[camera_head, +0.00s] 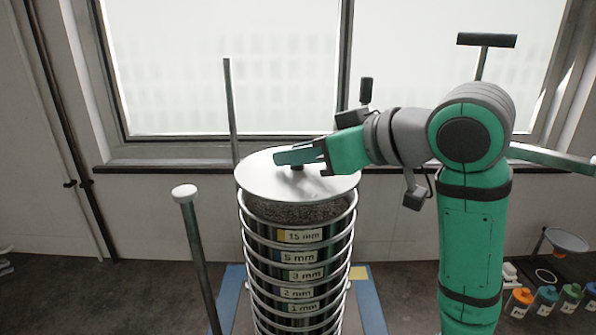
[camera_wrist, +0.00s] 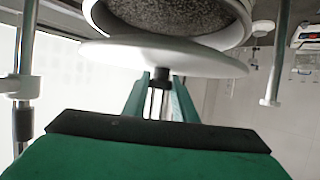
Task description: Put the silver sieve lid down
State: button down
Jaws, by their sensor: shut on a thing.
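The silver sieve lid (camera_head: 262,180) is a pale round disc with a dark knob at its middle. In the head view it is over the top of the sieve stack (camera_head: 305,272), overlapping its upper rim. My gripper (camera_head: 303,158) reaches in from the right and is shut on the lid's knob. In the wrist view the lid (camera_wrist: 125,55) is tilted against the top sieve's rim, with a gap between them. Dark grainy material (camera_wrist: 175,12) shows inside the top sieve. The gripper's fingertips (camera_wrist: 161,82) are on the knob.
A rod with a white cap (camera_head: 185,192) stands left of the stack, and a thin rod (camera_head: 230,110) behind it. A T-handled rod (camera_head: 486,41) rises behind my arm. Several coloured bottles (camera_head: 545,299) stand at the lower right. A blue base (camera_head: 368,300) is under the stack.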

aim_at(306, 171)
jog(key=shift+w+f, duration=0.15)
jog(key=shift+f, duration=0.75)
jog(key=shift+w+f, duration=0.1)
jog(key=shift+f, duration=0.75)
jog(key=shift+s+a, duration=0.1)
jog(key=shift+a, duration=0.05)
jog(key=c, duration=1.4)
grip_release()
jog(key=shift+f, duration=0.1)
jog(key=shift+c, duration=0.2)
jog(key=shift+d, duration=0.2)
jog(key=shift+s+d+r, duration=0.15)
jog(key=shift+s+r, duration=0.05)
jog(key=shift+r, duration=0.05)
jog(key=v, duration=1.1)
jog(key=shift+s+r, duration=0.15)
